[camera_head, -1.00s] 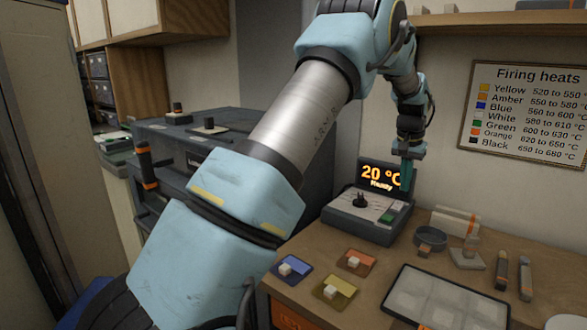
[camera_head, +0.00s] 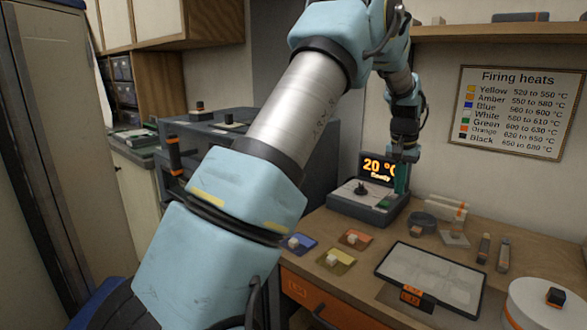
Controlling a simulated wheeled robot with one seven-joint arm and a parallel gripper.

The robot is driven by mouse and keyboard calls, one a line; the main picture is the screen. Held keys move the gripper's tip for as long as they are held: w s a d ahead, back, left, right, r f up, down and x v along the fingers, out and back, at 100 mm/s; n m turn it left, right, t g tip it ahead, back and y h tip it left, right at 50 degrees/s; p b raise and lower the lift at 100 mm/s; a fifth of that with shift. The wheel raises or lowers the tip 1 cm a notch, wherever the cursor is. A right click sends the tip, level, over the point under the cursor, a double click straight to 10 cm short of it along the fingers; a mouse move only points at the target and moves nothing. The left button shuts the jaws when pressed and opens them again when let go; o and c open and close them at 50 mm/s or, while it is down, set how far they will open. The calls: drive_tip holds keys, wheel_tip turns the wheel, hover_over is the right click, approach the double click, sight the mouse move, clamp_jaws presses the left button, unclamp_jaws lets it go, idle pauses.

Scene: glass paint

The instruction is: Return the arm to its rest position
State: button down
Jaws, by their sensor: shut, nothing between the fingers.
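My arm reaches across the middle of the head view, bent up high and then down at the far end. My gripper (camera_head: 402,188) hangs pointing down, with shut, empty fingers. It is in front of the right side of the control box (camera_head: 352,208) and hides part of its lit display (camera_head: 379,169). The display reads 20 °C with a smaller word below, which looks like "Ready". I cannot tell whether the fingertips touch the box.
The kiln (camera_head: 225,150) is behind my arm.

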drive_tip(key=s+a+n, duration=0.2)
drive_tip(key=s+a, duration=0.1)
drive_tip(key=a, duration=0.9)
drive_tip(key=s+a+n, duration=0.2)
drive_tip(key=s+a, duration=0.2)
drive_tip(key=a, duration=0.7)
drive_tip(key=s+a+f+n+y, duration=0.1)
drive_tip(key=s+a+f+n, duration=0.1)
drive_tip(key=s+a, duration=1)
drive_tip(key=shift+s+a+f, duration=0.35)
drive_tip(key=shift+s+a, duration=0.05)
drive_tip(key=shift+s, duration=0.8)
drive_tip(key=c, duration=1.6)
unclamp_jaws()
